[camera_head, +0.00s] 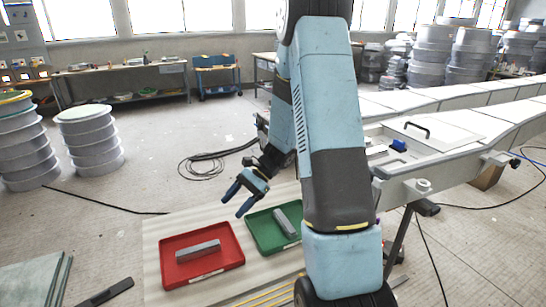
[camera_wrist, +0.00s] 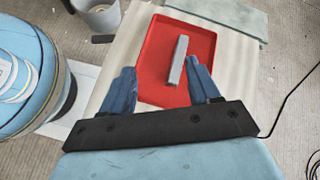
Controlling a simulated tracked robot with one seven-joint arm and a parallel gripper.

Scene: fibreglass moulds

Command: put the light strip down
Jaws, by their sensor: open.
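A grey strip (camera_head: 198,251) lies in the red tray (camera_head: 171,275) in the head view. A second, darker grey strip (camera_head: 286,223) lies in the green tray (camera_head: 264,241), partly hidden by my arm. My gripper (camera_head: 237,202) is open and empty, above and between the two trays. In the wrist view my gripper (camera_wrist: 158,83) has its blue fingers spread, with the red tray (camera_wrist: 200,35) beyond them. The strip in it (camera_wrist: 178,60) lies lengthwise, apart from the fingers. I cannot tell which strip is the light one.
Both trays stand on a pale board (camera_head: 153,232). A long white mould (camera_head: 430,175) on a stand is at the right. Cables (camera_head: 205,165) lie on the floor behind. A grey bucket (camera_wrist: 100,14) stands near the board in the wrist view. Stacked grey drums (camera_head: 90,140) stand at the left.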

